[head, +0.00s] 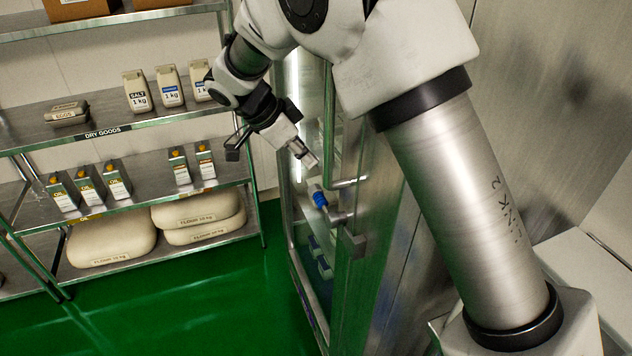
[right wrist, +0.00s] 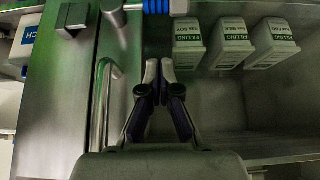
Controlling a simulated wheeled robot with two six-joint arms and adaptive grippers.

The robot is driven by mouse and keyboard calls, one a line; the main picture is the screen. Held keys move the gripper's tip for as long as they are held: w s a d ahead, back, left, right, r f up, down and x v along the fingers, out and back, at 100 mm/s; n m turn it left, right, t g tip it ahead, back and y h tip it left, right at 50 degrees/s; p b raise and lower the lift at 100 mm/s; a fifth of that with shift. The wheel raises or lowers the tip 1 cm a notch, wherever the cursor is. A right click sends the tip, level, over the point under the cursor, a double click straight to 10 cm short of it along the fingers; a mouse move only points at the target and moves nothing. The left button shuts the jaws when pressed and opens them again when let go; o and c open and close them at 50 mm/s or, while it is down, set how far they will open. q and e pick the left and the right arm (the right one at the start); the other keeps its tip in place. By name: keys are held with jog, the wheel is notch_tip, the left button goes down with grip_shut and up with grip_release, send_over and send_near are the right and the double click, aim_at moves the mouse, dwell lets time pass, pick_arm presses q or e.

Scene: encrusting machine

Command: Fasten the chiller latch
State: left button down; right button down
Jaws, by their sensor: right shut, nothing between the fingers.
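The chiller (head: 352,270) has a tall metal-framed front with glass. Its latch is a metal lever with a blue grip (head: 320,198), at mid height. In the right wrist view the blue grip (right wrist: 157,7) is at the top edge, partly cut off, pointing right, away from a small metal block (right wrist: 72,18) on the left. That block also shows in the head view (head: 355,243). My right gripper (head: 311,161) is shut and empty, just above the blue grip in the head view and apart from it. In the right wrist view its fingertips (right wrist: 160,72) meet below the grip.
A bar handle (head: 348,183) sits beside the latch; it runs upright in the right wrist view (right wrist: 103,95). Filling cartons (right wrist: 230,42) stand inside the chiller. A dry goods rack (head: 115,128) with boxes, bottles and flour sacks stands left. Green floor between is clear.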

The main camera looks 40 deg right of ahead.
jog(key=p, duration=0.2)
send_over(318, 198)
jog(key=f, duration=0.4)
jog(key=shift+d+f, duration=0.3)
jog(key=shift+d, duration=0.1)
jog(key=f, duration=0.1)
jog(key=f+p, duration=0.1)
jog(key=f, duration=0.1)
jog(key=shift+w+a+f, duration=0.2)
jog(key=shift+a, duration=0.2)
jog(key=shift+a+f, duration=0.15)
jog(key=shift+f, duration=0.05)
jog(key=shift+s, duration=0.15)
